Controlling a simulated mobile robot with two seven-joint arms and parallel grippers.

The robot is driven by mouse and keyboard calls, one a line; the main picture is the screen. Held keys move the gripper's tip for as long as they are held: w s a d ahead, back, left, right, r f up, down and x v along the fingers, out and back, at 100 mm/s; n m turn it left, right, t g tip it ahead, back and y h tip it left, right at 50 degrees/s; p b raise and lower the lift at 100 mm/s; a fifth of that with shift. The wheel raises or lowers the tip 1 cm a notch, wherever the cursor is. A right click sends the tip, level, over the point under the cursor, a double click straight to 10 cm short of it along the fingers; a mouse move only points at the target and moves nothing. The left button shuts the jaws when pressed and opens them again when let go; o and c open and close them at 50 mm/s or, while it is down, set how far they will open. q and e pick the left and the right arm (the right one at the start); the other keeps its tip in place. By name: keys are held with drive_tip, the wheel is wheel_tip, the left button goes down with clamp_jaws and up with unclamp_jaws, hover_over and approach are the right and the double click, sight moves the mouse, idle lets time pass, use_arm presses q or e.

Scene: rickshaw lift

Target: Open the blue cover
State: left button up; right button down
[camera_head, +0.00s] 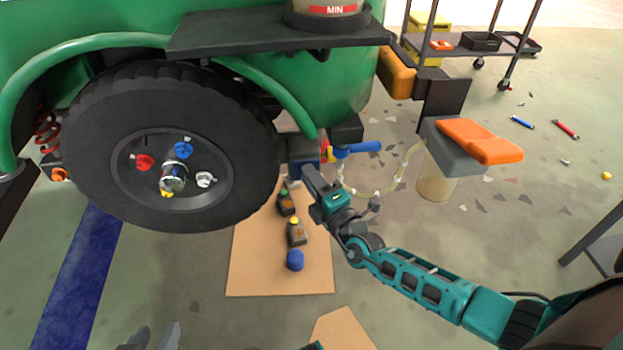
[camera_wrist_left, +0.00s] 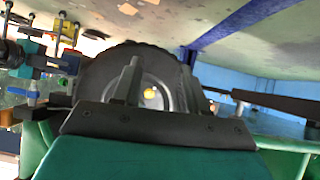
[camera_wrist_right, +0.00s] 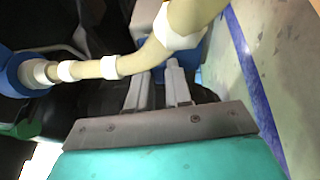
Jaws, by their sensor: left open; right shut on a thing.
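A small blue block-like part, which looks like the blue cover (camera_head: 296,172), sits under the rear of the green vehicle, right of the wheel. My right gripper (camera_head: 309,175) reaches it and is shut there; its fingers largely hide the contact. In the right wrist view the two fingers (camera_wrist_right: 158,90) are close together, with a patch of blue (camera_wrist_right: 198,75) beyond them. My left gripper (camera_head: 155,338) is at the bottom edge of the head view, open and empty, away from the cover. In the left wrist view its fingers (camera_wrist_left: 158,85) stand apart, the wheel behind them.
A blue lever (camera_head: 362,147) and a pale hose (camera_head: 375,193) are close to my right gripper; the hose (camera_wrist_right: 100,68) crosses its wrist view. The wheel (camera_head: 165,145) stands left. Bottles (camera_head: 296,233) and a blue cap (camera_head: 295,260) rest on cardboard (camera_head: 250,270). Floor at right is mostly open.

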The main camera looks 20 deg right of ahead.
drive_tip(key=shift+s+a+f+n+t+y, duration=0.1)
drive_tip(key=shift+s+f+n+t+y, duration=0.2)
drive_tip(key=shift+f+n+t, duration=0.35)
drive_tip(key=shift+s+a+f+n+t+y, duration=0.1)
drive_tip(key=shift+s+f+n+t+y, duration=0.2)
drive_tip(key=shift+t, duration=0.65)
drive_tip(key=shift+s+f+n+t+y, duration=0.2)
drive_tip(key=shift+f+n+t+y, duration=0.15)
drive_tip(key=shift+n+t, duration=0.4)
drive_tip(key=shift+f+t, duration=0.1)
drive_tip(key=shift+t, duration=0.15)
drive_tip(key=c, duration=1)
unclamp_jaws()
drive_tip(key=shift+c, duration=0.2)
drive_tip(key=shift+s, duration=0.1)
drive_tip(key=v, duration=1.2)
